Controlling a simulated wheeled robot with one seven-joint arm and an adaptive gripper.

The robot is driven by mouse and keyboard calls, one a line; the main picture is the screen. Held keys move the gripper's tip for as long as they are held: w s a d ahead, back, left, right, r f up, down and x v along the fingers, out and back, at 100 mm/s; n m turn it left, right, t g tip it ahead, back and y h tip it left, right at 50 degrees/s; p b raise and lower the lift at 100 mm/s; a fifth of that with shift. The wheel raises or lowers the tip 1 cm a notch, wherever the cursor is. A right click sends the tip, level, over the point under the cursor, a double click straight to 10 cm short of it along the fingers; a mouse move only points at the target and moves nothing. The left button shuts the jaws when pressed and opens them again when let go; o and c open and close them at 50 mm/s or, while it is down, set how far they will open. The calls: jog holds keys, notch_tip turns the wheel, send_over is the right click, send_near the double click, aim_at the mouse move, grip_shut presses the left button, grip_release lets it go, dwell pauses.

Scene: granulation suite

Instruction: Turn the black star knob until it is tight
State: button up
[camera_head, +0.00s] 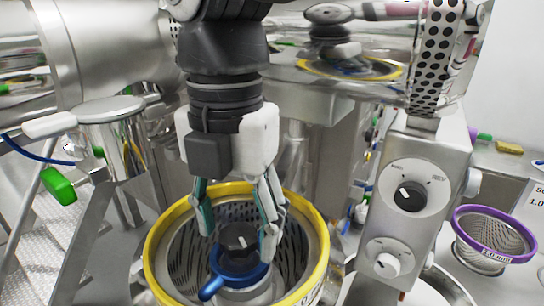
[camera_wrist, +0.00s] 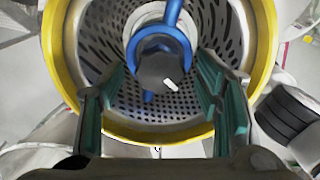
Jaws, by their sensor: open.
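The black knob (camera_head: 238,236) sits in the middle of the yellow-rimmed perforated sieve basket (camera_head: 157,240), on top of a blue ring-shaped part (camera_head: 226,286) with a blue arm. In the wrist view the knob (camera_wrist: 157,72) looks round and dark with a white mark on its lower right; its star shape cannot be made out. My gripper (camera_head: 237,228) points down into the basket. Its teal-padded fingers are open, one on either side of the knob in the picture. In the wrist view, gaps show between the knob and both fingers. The knob's underside is hidden.
A steel control box (camera_head: 430,160) with a black dial (camera_head: 410,195) and a white dial (camera_head: 388,262) stands close right of the basket. A purple-rimmed sieve (camera_head: 495,233) is farther right. A green-handled lever (camera_head: 58,185) is at left. The basket's rim surrounds my fingers.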

jog(key=c, duration=1.2)
jog(key=shift+o, duration=0.2)
